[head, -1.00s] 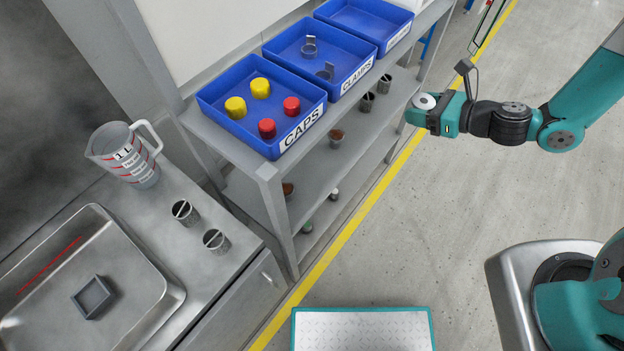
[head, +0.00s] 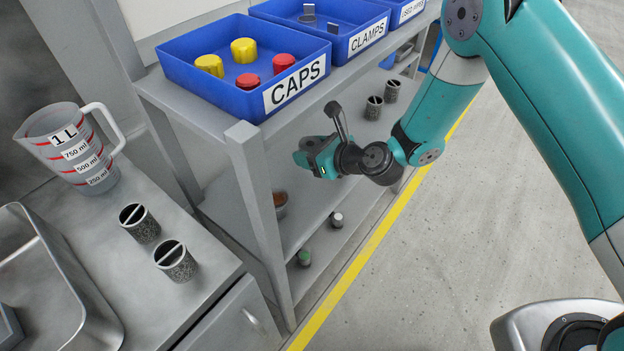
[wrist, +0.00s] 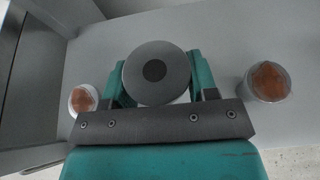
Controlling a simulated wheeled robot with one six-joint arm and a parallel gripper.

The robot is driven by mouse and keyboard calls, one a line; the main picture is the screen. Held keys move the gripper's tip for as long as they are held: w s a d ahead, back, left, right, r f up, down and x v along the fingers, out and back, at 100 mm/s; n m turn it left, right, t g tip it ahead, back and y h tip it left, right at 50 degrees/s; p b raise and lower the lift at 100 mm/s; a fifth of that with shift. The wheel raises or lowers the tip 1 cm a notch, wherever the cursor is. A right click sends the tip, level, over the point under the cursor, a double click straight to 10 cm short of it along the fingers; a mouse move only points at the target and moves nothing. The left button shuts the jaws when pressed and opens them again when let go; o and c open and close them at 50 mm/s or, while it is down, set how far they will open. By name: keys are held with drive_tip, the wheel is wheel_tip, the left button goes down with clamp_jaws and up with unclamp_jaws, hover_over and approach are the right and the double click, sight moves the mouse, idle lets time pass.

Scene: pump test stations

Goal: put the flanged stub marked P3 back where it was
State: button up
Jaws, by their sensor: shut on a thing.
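My gripper (head: 308,160) is at the middle shelf (head: 312,205) of the grey rack, below the blue bins. In the wrist view my gripper (wrist: 157,85) is shut on a round grey flanged stub (wrist: 130,78) with a dark round centre. No P3 mark is readable on it. In the head view the stub is hidden by my gripper. In the wrist view the stub is between two round containers with orange-brown contents, one on the left (wrist: 83,98) and one on the right (wrist: 268,82). I cannot tell whether the stub touches the shelf.
A rack post (head: 262,215) stands left of my gripper. The blue CAPS bin (head: 210,92) and CLAMPS bin (head: 340,48) are above. Two grey cylinders (head: 382,98) are farther back on the middle shelf. A green-topped piece (head: 303,258) and a pale-topped one (head: 337,219) are on the lower shelf.

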sight(311, 181)
wheel_tip(311, 181, down, 7)
drive_tip(key=shift+r+b, duration=0.2)
drive_tip(key=shift+b, duration=0.3)
drive_tip(key=shift+f, duration=0.15)
drive_tip(key=o, duration=1.2)
drive_tip(key=shift+c, duration=0.2)
